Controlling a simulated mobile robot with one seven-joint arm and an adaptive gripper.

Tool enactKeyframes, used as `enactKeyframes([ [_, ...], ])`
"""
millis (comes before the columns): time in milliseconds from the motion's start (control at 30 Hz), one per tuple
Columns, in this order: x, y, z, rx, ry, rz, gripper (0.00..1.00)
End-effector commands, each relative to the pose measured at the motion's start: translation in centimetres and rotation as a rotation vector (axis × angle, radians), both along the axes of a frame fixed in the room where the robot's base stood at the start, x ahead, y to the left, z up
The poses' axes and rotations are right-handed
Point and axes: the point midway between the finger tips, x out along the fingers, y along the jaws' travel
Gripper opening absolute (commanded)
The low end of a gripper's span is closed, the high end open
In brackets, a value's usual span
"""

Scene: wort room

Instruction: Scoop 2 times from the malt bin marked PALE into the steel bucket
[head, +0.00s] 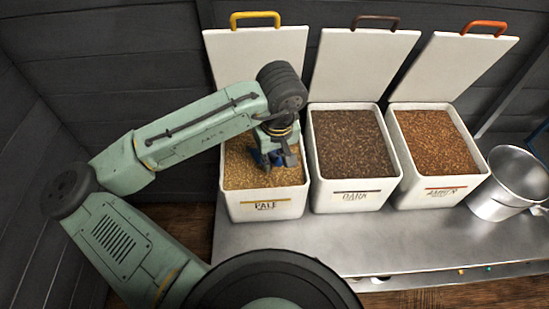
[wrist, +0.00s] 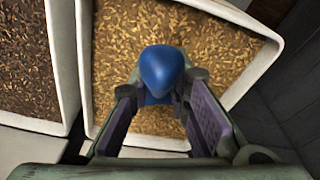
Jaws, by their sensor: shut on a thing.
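The PALE malt bin (head: 268,208) is white, open and filled with light golden grain; it is the leftmost of three bins. My gripper (head: 280,158) is over the grain inside this bin, pointing down. It is shut on a blue scoop (head: 254,156). In the wrist view the scoop (wrist: 162,70) sits between the two finger pads of my gripper (wrist: 160,108), above the golden grain (wrist: 210,50). I cannot tell if the scoop's bowl is in the grain or holds any. The steel bucket (head: 508,183) stands at the far right; its inside looks empty from here.
The DARK bin (head: 345,196) and the AMBER bin (head: 440,188) stand between the PALE bin and the bucket. All three lids are raised behind, with the yellow-handled lid (head: 262,50) at PALE. The steel bench (head: 350,238) is clear in front.

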Motion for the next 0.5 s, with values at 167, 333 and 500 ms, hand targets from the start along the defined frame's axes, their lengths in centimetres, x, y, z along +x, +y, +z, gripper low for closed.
enactKeyframes([
  [167,1.7,0.6,-0.8,0.014,-0.033,0.001,0.0],
  [333,3.3,1.1,-1.2,0.024,-0.065,0.001,0.0],
  [500,3.5,1.2,-2.0,0.043,-0.122,-0.005,0.0],
])
